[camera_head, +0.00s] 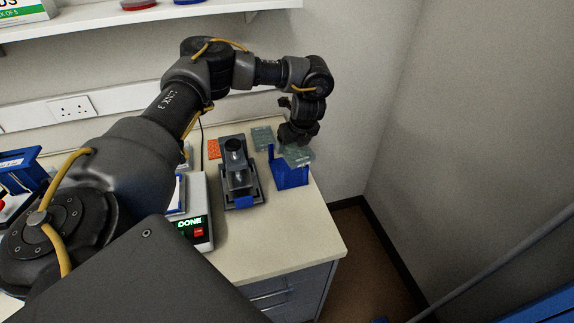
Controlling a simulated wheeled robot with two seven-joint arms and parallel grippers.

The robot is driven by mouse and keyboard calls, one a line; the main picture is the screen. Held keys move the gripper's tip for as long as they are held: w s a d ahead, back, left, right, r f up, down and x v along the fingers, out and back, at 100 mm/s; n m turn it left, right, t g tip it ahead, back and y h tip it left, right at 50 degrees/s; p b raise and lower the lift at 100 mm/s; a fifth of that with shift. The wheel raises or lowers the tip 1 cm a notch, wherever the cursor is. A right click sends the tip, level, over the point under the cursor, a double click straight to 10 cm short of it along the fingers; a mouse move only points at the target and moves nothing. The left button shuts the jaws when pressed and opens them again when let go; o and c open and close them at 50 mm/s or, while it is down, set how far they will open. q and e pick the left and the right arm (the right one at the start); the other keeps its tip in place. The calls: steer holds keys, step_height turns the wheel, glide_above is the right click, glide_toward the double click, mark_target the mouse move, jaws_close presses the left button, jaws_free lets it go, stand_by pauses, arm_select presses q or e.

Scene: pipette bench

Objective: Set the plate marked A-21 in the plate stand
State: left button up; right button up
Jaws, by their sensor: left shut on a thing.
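My left gripper (298,143) points down at the far right part of the bench. It is shut on a grey-green plate (299,156), held at the top of the blue plate stand (291,178). The plate overlaps the stand's upper edge in this view; I cannot tell whether it touches or rests in it. Another grey-green plate (262,138) lies on the bench behind and to the left of the stand. No marking is readable on either plate, so I cannot tell which is A-21. My right gripper is not in view.
A grey device (238,178) with a dark round top stands left of the stand. An orange rack (213,149) lies behind it.

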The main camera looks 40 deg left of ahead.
arm_select(q)
steer(key=shift+w+a+m+t, duration=0.15)
steer(key=shift+a+m+t, duration=0.25)
steer(key=shift+a+m, duration=0.85)
steer(key=b, duration=0.1)
glide_above(286, 167)
steer(key=d, duration=0.1)
steer(key=shift+n, duration=0.25)
steer(key=f, duration=0.3)
steer(key=s+f, duration=0.1)
steer(key=f, duration=0.1)
steer(key=shift+f, duration=0.1)
steer(key=shift+w+f, duration=0.15)
steer(key=shift+f, duration=0.3)
step_height(286, 167, down, 4)
steer(key=shift+d+r+b, duration=0.1)
steer(key=shift+r+b, duration=0.05)
steer(key=shift+b, duration=0.85)
steer(key=shift+f, duration=0.2)
steer(key=shift+r, duration=0.1)
steer(key=o, duration=0.9)
steer(key=shift+o, duration=0.4)
